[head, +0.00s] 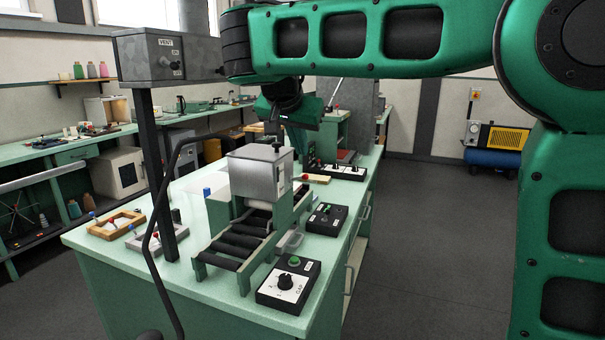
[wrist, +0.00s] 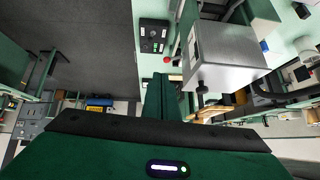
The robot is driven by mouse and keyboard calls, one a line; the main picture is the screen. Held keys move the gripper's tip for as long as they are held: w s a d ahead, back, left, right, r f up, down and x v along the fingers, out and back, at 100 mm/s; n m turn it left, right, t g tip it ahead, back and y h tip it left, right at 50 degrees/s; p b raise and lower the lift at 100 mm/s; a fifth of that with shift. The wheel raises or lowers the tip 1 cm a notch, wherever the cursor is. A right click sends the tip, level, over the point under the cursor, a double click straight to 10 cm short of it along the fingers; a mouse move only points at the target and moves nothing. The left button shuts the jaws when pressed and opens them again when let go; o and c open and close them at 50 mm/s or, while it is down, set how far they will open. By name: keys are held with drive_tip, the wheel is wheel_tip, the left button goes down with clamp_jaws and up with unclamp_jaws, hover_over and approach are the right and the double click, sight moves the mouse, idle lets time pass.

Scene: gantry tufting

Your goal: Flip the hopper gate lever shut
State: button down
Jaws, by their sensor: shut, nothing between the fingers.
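A grey metal box (head: 258,172), which looks like the hopper, sits on a green roller frame on the bench in the head view. It also shows at the upper right of the wrist view (wrist: 225,52). A small black knob (wrist: 201,87) sticks out from it; I cannot tell for certain whether this is the gate lever. My gripper (wrist: 165,80) is shut and empty, pointing toward the bench beside the box, apart from it.
A post carries a VENT switch box (head: 168,58) at the left. A GAP knob box (head: 288,284) stands at the bench's near right corner, with another control box (head: 327,217) behind it. The floor (head: 430,250) right of the bench is clear.

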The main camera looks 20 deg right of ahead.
drive_tip(key=shift+w+a+r, duration=0.1)
drive_tip(key=shift+a+r, duration=0.05)
drive_tip(key=shift+a, duration=0.3)
drive_tip(key=shift+w+a+r, duration=0.1)
drive_tip(key=shift+a+r, duration=0.05)
drive_tip(key=shift+a, duration=0.3)
drive_tip(key=shift+d+f, duration=0.1)
approach(305, 176)
drive_tip(key=x, duration=0.6)
drive_tip(key=shift+w+f, duration=0.15)
drive_tip(key=shift+f, duration=0.1)
